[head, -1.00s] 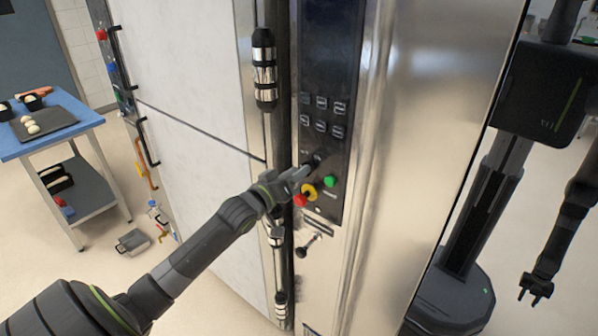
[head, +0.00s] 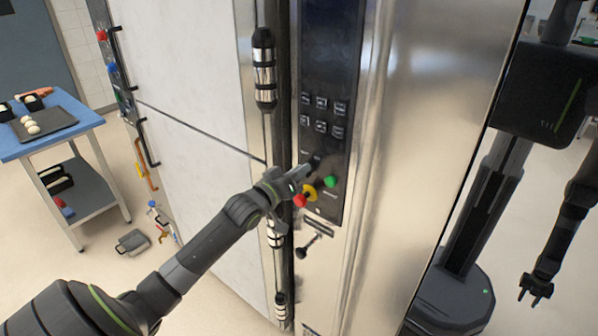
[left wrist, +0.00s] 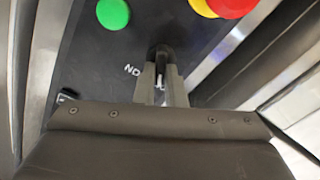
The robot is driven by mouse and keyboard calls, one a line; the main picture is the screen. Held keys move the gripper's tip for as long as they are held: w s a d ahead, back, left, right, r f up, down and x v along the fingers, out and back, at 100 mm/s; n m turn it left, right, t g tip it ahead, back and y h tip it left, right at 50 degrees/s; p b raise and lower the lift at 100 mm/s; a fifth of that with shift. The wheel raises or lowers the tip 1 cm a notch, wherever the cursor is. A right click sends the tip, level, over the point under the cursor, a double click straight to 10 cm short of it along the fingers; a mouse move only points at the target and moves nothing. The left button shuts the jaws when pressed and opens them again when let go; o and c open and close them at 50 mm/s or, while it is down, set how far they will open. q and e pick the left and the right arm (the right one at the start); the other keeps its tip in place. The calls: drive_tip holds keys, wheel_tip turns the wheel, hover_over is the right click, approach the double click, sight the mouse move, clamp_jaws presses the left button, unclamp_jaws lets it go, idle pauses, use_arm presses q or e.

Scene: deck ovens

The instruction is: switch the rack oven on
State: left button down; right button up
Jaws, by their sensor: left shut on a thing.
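The rack oven (head: 400,130) is a tall steel cabinet with a dark control panel (head: 328,70). Low on the panel is a small black switch knob (head: 316,161), which the left wrist view also shows (left wrist: 160,56). My left gripper (head: 306,170) reaches in from the left and is shut on this knob. Its fingers partly hide the knob and the lettering beside it.
A blue table (head: 90,118) with a tray stands at the far left. A dark wheeled robot shape (head: 545,85) shows at the right, perhaps a reflection.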

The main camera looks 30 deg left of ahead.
use_arm(q)
drive_tip(key=m+b, duration=0.2)
drive_tip(key=m, duration=0.3)
drive_tip(key=shift+d+m, duration=0.15)
drive_tip(key=shift+m, duration=0.25)
drive_tip(key=m+b, duration=0.1)
drive_tip(key=m, duration=0.2)
drive_tip(key=m+b, duration=0.1)
drive_tip(key=m, duration=0.1)
drive_tip(key=shift+d+m, duration=0.2)
drive_tip(key=shift+m, duration=0.2)
drive_tip(key=c, duration=1.5)
unclamp_jaws()
drive_tip(key=shift+s, duration=0.1)
